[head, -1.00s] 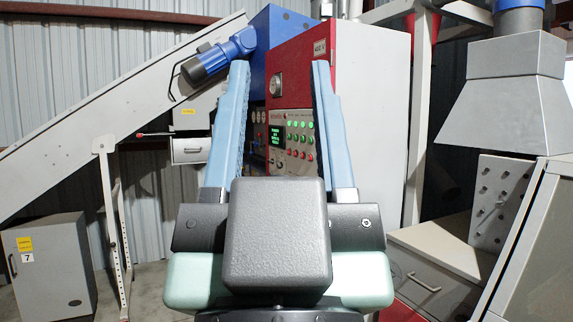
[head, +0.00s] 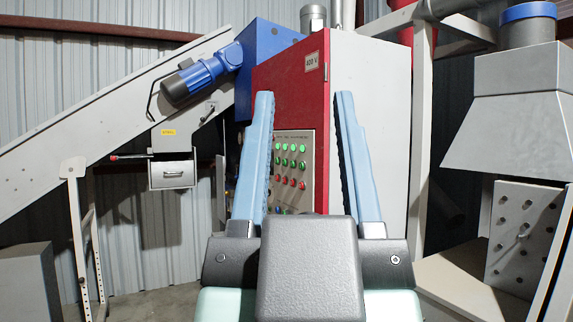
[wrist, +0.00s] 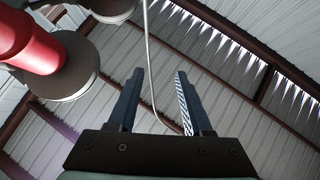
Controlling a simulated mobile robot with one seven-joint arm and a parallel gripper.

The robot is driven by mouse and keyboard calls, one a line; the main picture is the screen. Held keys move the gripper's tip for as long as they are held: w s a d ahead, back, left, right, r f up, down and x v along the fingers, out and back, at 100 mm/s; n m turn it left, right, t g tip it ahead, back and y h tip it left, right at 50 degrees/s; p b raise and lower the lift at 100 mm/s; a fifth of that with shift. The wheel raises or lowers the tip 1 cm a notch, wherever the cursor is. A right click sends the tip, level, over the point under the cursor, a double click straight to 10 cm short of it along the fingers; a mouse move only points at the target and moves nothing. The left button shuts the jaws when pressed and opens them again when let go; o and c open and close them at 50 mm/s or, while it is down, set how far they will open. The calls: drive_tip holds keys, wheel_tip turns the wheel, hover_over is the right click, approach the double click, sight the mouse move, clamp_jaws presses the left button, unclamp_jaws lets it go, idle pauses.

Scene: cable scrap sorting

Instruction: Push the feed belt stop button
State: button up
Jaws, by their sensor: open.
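A control panel (head: 292,160) with rows of green and red buttons is set in the red cabinet (head: 300,92) in the head view. I cannot tell which button is the feed belt stop, as the labels are too small to read. My gripper (head: 303,97) is open and empty, with its two blue fingers pointing up. It stands in front of the cabinet in the picture, the panel showing between the fingers. The left finger hides the panel's left part. In the wrist view the fingers (wrist: 158,75) point up towards the roof, apart, with nothing between them.
An inclined grey conveyor (head: 100,130) with a blue motor (head: 195,80) runs up on the left. A grey box (head: 30,282) stands at lower left. Pipes cross overhead.

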clamp_jaws()
idle(1.6)
